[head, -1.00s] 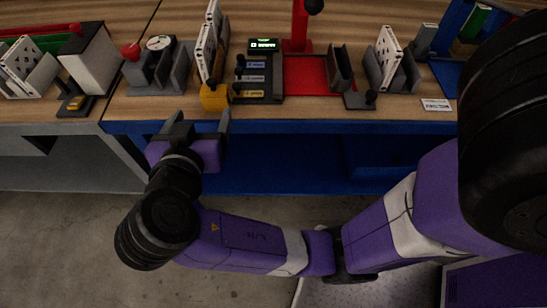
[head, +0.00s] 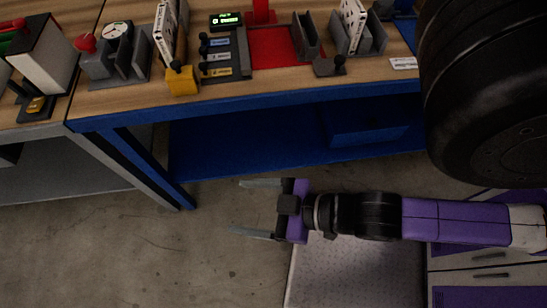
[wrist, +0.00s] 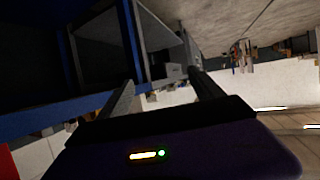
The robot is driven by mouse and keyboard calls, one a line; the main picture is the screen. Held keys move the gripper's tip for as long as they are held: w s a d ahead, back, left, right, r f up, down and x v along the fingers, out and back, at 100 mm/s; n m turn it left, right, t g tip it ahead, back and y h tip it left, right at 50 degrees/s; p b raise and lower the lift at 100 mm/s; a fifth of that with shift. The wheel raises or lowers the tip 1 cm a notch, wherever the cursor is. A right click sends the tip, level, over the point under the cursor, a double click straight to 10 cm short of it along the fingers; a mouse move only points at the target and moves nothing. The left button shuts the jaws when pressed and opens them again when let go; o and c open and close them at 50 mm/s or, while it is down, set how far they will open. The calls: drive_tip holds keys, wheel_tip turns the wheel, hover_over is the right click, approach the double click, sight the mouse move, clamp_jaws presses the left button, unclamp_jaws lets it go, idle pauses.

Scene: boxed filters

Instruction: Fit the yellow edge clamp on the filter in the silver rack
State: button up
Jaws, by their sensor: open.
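A yellow block with a black knob (head: 182,80), apparently the clamp, is at the table's front edge, by the near end of a white perforated filter (head: 166,36). I cannot tell whether it grips that filter. A grey rack (head: 367,46) at the right holds another white perforated filter (head: 352,22) upright; a grey fixture (head: 124,66) stands left of the yellow block. I cannot tell which is the silver rack. My gripper (head: 252,208) is open and empty over the floor, clear of the table, fingers pointing left. Its fingers also show in the wrist view (wrist: 163,92).
A panel with several small levers (head: 222,58) and a lit display (head: 226,20) stand beside a red plate (head: 272,48). A blue lower shelf (head: 250,140) lies under the table. A second table at left holds a white box (head: 45,57). The floor (head: 120,240) is clear.

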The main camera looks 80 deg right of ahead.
drive_tip(key=s+d+r+t, duration=0.1)
drive_tip(key=s+d+r, duration=0.1)
drive_tip(key=s+r, duration=0.3)
drive_tip(key=shift+o, duration=0.4)
